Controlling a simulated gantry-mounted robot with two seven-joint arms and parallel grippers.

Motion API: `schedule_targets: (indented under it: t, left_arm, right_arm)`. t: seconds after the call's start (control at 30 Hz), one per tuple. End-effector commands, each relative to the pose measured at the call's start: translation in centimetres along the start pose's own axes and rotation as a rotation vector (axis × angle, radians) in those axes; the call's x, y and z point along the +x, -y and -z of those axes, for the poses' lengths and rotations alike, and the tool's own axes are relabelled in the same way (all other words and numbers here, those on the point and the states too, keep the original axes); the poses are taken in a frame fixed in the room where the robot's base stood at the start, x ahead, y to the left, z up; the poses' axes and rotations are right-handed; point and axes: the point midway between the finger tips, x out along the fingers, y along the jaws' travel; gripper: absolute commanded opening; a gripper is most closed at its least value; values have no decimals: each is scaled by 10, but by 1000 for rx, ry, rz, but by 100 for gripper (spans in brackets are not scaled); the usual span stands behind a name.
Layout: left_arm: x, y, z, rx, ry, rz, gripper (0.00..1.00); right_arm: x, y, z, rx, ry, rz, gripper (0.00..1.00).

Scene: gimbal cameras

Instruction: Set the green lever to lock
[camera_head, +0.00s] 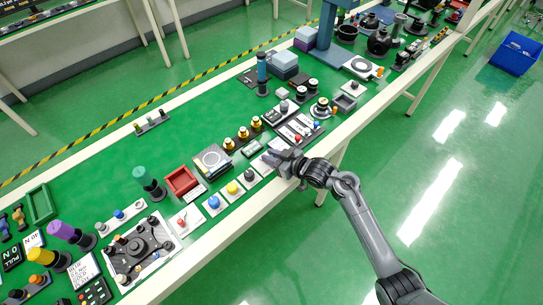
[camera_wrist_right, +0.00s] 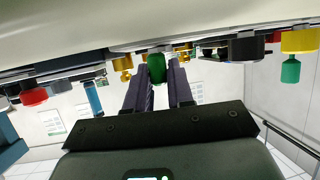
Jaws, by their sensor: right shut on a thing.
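The green lever (camera_wrist_right: 157,66) shows in the right wrist view as a short green grip between the two fingers. My right gripper (camera_wrist_right: 160,84) is shut on it. That view looks upside down, with the table's surface along its top. In the head view my right gripper (camera_head: 284,160) is low at the near edge of the long green-topped table, and it hides the lever there. I cannot read a lock marking or tell the lever's exact angle. My left gripper is in neither view.
Left of the gripper along the edge are a black knob (camera_head: 249,175), a yellow button (camera_head: 232,187) and a blue button (camera_head: 214,202). A slider panel (camera_head: 297,130) stands close on the right. Gold knobs (camera_head: 243,133) stand behind.

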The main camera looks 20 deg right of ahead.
Motion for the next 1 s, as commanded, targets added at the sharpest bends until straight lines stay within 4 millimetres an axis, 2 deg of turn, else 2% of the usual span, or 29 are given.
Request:
schedule_targets:
  t: [0.2,0.4,0.67,0.7,0.8,0.83,1.0]
  left_arm:
    - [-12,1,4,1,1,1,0]
    - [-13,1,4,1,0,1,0]
    - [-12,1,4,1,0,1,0]
    - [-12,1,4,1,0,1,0]
    - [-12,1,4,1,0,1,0]
    - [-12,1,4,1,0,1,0]
    - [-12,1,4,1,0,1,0]
  right_arm:
    - [0,-6,3,-42,4,93,0]
    - [2,-7,1,-69,2,167,0]
    - [2,-7,0,-69,1,170,0]
    - [2,-7,0,-69,1,170,26]
    - [2,-7,0,-69,1,170,41]
    - [2,-7,0,-69,1,170,44]
    - [2,-6,1,-70,0,170,44]
